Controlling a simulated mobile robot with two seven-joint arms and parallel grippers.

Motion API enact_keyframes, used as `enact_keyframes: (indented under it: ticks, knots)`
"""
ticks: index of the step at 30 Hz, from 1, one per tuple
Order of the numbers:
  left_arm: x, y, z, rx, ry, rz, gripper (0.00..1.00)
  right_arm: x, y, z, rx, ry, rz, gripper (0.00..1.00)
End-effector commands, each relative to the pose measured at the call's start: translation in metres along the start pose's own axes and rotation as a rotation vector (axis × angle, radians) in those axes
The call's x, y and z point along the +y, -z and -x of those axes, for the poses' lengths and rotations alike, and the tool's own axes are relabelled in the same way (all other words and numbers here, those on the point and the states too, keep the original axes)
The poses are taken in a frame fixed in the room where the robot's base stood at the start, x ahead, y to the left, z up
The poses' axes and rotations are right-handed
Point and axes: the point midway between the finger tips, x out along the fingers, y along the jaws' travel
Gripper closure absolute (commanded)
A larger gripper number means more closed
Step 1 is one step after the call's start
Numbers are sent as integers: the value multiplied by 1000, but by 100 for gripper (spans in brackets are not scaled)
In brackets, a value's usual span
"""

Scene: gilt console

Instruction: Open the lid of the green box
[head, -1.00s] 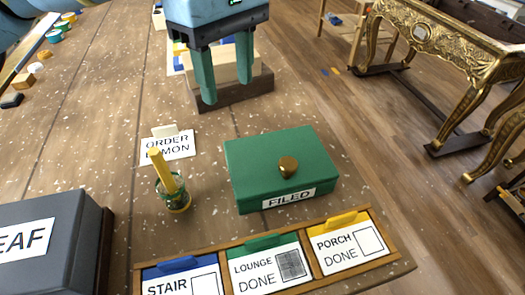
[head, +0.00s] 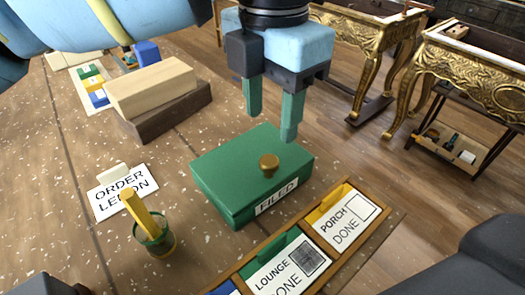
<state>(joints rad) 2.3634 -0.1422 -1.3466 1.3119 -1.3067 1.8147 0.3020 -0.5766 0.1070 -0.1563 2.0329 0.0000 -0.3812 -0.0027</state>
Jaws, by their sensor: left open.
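The green box (head: 236,187) sits on the wooden table with its lid (head: 250,160) shut. A round brass knob (head: 269,165) stands on the lid, and a label reading FILED (head: 276,196) is on the front side. My left gripper (head: 271,122) is open and empty, its two green fingers pointing down above the back of the box. The fingers look apart from the knob and lid. My right gripper is not in view.
A wooden card tray (head: 372,212) lies in front. A wooden block on a dark base (head: 165,115) is behind left. Gilt consoles (head: 470,70) stand beyond the table.

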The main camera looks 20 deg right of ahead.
Motion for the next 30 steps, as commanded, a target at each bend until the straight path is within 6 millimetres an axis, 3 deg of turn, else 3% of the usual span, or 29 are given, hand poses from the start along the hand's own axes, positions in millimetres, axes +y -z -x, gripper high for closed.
enact_keyframes:
  ticks: [5,18,30]
  knots:
    - [1,0,-11,2,1,-1,51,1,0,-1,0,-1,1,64]
    - [1,1,-69,1,0,-2,51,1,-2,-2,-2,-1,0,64]
    - [0,1,-78,0,0,-3,51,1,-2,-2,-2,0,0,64]
